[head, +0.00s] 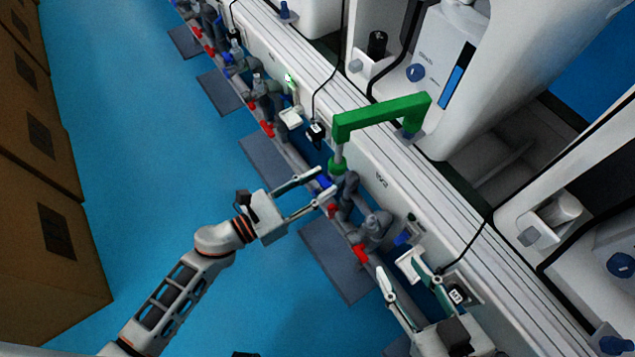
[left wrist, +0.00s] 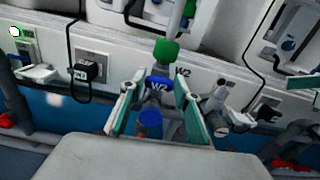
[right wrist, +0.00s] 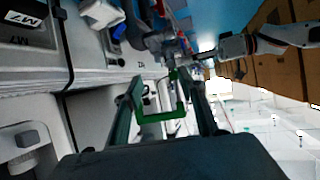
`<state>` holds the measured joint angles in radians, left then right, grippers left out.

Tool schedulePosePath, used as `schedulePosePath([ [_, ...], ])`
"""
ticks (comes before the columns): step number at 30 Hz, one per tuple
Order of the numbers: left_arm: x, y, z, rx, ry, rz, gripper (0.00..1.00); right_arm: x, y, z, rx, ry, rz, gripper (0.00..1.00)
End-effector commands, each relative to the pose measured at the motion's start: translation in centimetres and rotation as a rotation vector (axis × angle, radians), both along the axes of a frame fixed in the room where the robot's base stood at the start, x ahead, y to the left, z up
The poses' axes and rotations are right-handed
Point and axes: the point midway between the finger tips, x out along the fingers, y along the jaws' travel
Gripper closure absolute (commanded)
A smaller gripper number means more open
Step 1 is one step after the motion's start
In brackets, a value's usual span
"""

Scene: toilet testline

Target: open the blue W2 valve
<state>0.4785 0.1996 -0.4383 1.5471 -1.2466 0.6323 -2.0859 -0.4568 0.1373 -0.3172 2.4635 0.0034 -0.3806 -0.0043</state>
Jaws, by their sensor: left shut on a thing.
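The blue W2 valve handle (head: 323,181) sits on the grey pipework below the green fitting, at the middle of the head view. In the left wrist view the blue handle (left wrist: 159,82) shows between the fingers, next to a "W2" label. My left gripper (head: 326,184) reaches it from the left and is shut on it, with its fingers either side of the handle. My right gripper (head: 402,270) is open and empty, lower right in the head view, apart from the valve. In the right wrist view its fingers (right wrist: 163,95) stand wide apart.
A green pipe (head: 382,115) rises above the valve to the white toilet unit. Red handles (head: 361,253) and grey pipes run along the line. A black plug (head: 316,132) with a cable is nearby. Blue floor (head: 160,110) is clear at left; brown cabinets (head: 40,190) stand beyond it.

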Motion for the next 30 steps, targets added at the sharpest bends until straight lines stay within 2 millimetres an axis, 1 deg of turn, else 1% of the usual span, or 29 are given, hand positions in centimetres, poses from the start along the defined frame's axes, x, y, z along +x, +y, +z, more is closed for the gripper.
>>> schedulePosePath([
  [6, 0.07, 0.01, 0.11, -0.078, 0.105, -0.001, 0.9, 0.09, -0.02, 0.18, -0.002, -0.004, 0.0, 0.6],
  [18, 0.17, 0.09, 0.08, -0.246, 0.339, -0.001, 0.9, -0.03, -0.28, -0.09, -0.018, 0.001, 0.003, 0.6],
  [24, 0.22, 0.12, 0.06, -0.303, 0.414, -0.001, 0.9, -0.13, -0.44, -0.21, -0.026, 0.004, 0.005, 0.6],
  [30, 0.22, 0.15, -0.01, -0.331, 0.453, 0.0, 0.9, -0.35, -0.55, -0.54, -0.032, 0.011, 0.007, 0.6],
])
